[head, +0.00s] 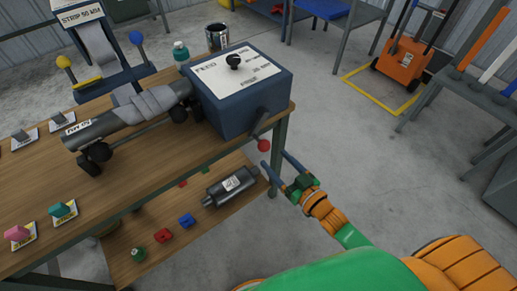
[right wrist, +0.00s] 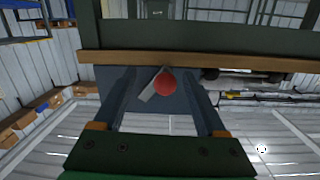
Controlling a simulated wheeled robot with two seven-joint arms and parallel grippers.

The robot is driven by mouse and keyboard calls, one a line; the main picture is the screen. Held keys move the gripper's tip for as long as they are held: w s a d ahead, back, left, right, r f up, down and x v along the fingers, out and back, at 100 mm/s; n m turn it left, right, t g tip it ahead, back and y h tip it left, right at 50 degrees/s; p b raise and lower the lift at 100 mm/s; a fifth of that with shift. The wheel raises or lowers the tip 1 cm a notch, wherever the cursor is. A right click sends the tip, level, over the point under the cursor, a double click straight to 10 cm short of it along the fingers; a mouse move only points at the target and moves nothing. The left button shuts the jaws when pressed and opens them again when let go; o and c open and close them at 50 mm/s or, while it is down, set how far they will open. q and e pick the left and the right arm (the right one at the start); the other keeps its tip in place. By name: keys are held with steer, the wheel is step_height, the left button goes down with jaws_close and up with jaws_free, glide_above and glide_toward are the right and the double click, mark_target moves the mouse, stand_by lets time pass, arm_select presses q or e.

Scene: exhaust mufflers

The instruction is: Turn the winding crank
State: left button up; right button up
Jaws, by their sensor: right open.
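The winding crank (head: 259,132) is a short dark arm with a red ball knob (head: 263,146) on the side of a blue feed box (head: 228,113) at the table's right end. My right gripper (head: 275,160) is open and empty beside the knob, its fingertips pointing toward it. In the right wrist view, the red knob (right wrist: 165,84) and the grey crank arm (right wrist: 149,93) show between the two open fingers. The knob looks just beyond or level with the tips; I cannot tell which. My left gripper is not in view.
The wooden table (head: 120,172) carries a grey muffler pipe (head: 95,128) on rollers leading to the box. A lower shelf (head: 180,222) holds a dark muffler (head: 231,186) near my right gripper. Open floor (head: 350,150) lies to the right.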

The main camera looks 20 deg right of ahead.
mark_target(259, 140)
steer(key=r, duration=0.1)
steer(key=w+a+r+t+y, duration=0.1)
steer(key=shift+w+a+r, duration=0.15)
steer(key=shift+w+r, duration=0.1)
steer(key=shift+r, duration=0.05)
steer(key=x, duration=0.6)
steer(key=shift+f+b, duration=0.15)
steer(key=shift+b, duration=0.2)
jaws_close()
stand_by(0.6)
